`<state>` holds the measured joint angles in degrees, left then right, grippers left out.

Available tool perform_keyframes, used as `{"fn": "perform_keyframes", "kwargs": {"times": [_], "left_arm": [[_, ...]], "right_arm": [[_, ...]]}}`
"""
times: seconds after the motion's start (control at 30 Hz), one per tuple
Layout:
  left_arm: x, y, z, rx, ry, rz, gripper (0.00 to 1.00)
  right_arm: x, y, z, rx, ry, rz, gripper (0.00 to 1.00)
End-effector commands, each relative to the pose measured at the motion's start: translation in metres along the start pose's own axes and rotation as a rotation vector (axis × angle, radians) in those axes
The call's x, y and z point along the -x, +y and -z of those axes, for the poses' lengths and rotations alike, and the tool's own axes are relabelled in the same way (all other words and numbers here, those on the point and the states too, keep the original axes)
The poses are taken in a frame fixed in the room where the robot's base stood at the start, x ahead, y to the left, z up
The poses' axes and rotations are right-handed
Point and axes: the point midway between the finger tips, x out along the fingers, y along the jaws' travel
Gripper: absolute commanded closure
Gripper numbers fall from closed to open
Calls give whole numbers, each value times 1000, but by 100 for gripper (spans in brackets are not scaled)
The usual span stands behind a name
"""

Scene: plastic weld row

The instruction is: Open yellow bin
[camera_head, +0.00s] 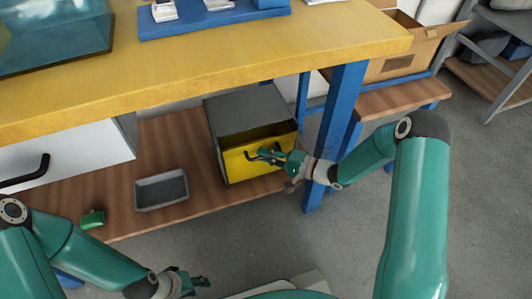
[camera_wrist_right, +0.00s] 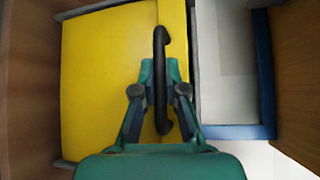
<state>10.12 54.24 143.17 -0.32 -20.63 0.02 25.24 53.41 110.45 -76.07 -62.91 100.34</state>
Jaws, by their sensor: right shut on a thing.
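The yellow bin (camera_head: 234,167) is a yellow-fronted drawer in a grey housing (camera_head: 248,108) on the wooden shelf under the table. A gap shows above its front, and the dark inside of the housing is visible. In the right wrist view the yellow front (camera_wrist_right: 105,80) carries a black bar handle (camera_wrist_right: 161,65). My right gripper (camera_head: 278,158) is at the front of the bin. In the right wrist view its fingers (camera_wrist_right: 160,92) are shut around the handle. My left gripper (camera_head: 196,284) is low in the head view, away from the bin; its finger gap is too small to judge.
A grey tray (camera_head: 161,190) and a small green object (camera_head: 92,219) lie on the lower wooden shelf (camera_head: 185,135). A white drawer (camera_head: 75,160) with a black handle is at left. A blue table leg (camera_head: 340,115) stands just right of the bin. A cardboard box (camera_head: 405,50) is at the back right.

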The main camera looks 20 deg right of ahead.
Motion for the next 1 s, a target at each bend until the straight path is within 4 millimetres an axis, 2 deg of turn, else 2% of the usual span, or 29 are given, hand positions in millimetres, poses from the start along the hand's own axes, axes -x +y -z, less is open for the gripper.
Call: {"fn": "perform_keyframes", "kwargs": {"times": [0.4, 0.8, 1.0], "left_arm": [[15, 5, 0, 0, 0, 0, 60], [13, 5, 0, 0, 0, 0, 60], [12, 4, 0, 0, 0, 0, 60]], "right_arm": [[28, 27, -27, -11, 4, -8, 100], [50, 60, -48, -7, 3, -4, 100], [53, 66, -52, -4, 3, -3, 100]]}}
